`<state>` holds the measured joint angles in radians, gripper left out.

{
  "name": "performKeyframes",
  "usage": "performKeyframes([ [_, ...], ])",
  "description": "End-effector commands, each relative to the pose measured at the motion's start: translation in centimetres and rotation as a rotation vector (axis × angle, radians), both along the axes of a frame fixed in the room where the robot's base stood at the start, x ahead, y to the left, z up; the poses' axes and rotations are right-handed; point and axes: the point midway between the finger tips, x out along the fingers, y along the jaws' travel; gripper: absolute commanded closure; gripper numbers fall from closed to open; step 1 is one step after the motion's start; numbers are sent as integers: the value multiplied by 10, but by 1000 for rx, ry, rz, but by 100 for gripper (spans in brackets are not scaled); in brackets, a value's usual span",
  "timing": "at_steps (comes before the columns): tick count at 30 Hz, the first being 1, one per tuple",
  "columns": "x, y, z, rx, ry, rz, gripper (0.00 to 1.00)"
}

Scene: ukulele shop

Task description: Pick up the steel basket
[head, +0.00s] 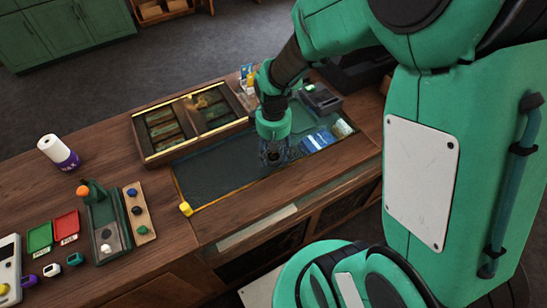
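My arm reaches down over the dark green mat (215,172) set into the wooden counter. My gripper (273,155) points downward at the right half of this mat. A small dark, wire-like metallic shape shows at the fingertips. It may be the steel basket, but it is too small and too covered by the gripper to be sure. I cannot tell whether the fingers are open or shut on it. No other basket shows clearly.
A wooden tray with compartments (150,155) stands behind the mat. Blue cards (318,141) and a dark device (321,98) lie to the right. A yellow block (186,209) sits at the mat's front left corner.

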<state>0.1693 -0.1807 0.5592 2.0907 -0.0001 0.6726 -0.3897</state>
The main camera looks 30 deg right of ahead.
Motion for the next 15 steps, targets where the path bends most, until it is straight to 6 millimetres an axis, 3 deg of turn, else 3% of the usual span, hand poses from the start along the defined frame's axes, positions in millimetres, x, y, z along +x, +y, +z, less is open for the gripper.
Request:
performKeyframes([
  [1, 0, 0, 0, 0, 0, 0, 67],
  [4, 0, 0, 0, 0, 0, 0, 87],
  [5, 0, 0, 0, 0, 0, 0, 89],
  [15, 0, 0, 2, 0, -1, 0, 90],
])
